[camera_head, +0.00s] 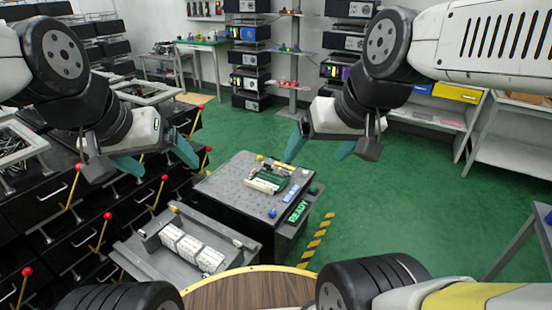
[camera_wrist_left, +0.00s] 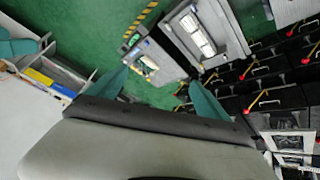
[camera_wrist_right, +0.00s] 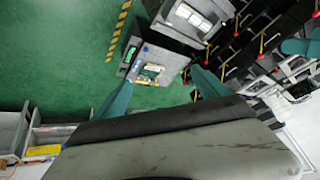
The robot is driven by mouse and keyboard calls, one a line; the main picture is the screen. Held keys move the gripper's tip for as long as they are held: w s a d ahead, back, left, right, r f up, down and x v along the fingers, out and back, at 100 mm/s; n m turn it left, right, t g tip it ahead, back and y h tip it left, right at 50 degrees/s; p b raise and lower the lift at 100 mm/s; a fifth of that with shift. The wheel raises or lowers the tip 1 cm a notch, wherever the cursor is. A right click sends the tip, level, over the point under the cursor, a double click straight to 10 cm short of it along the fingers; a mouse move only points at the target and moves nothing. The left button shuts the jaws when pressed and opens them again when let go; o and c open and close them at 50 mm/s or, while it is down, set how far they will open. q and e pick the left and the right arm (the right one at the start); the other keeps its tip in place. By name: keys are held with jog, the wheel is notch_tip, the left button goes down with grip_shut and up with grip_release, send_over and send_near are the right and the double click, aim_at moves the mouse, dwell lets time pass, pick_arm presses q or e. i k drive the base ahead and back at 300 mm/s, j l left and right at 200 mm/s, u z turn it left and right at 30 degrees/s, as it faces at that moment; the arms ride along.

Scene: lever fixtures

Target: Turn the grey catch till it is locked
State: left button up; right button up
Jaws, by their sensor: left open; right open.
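A fixture with a grey perforated top plate (camera_head: 225,186) stands in the middle of the head view. A green circuit board (camera_head: 268,180) with cream parts lies on it, and small coloured knobs sit near its edges. I cannot pick out the grey catch for certain at this size, nor its position. The fixture also shows small in the left wrist view (camera_wrist_left: 157,54) and the right wrist view (camera_wrist_right: 160,56). My left gripper (camera_head: 157,160) is open and empty, up and left of the fixture in the picture. My right gripper (camera_head: 320,152) is open and empty, up and right of it.
A grey tray (camera_head: 150,262) with white blocks adjoins the fixture's near left. A lit READY sign (camera_head: 299,211) is on its right side. Black drawers with red-knobbed levers (camera_head: 72,190) line the left. Green floor (camera_head: 420,190) is clear to the right.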

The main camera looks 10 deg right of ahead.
aim_at(285, 172)
jog(key=i+l+u, duration=0.35)
jog(key=l, duration=0.25)
jog(key=i+l+u, duration=0.4)
jog(key=l, duration=0.3)
jog(key=i+l+u, duration=0.15)
jog(key=l, duration=0.25)
jog(key=i+l+u, duration=0.2)
jog(key=l, duration=0.2)
jog(key=k, duration=0.05)
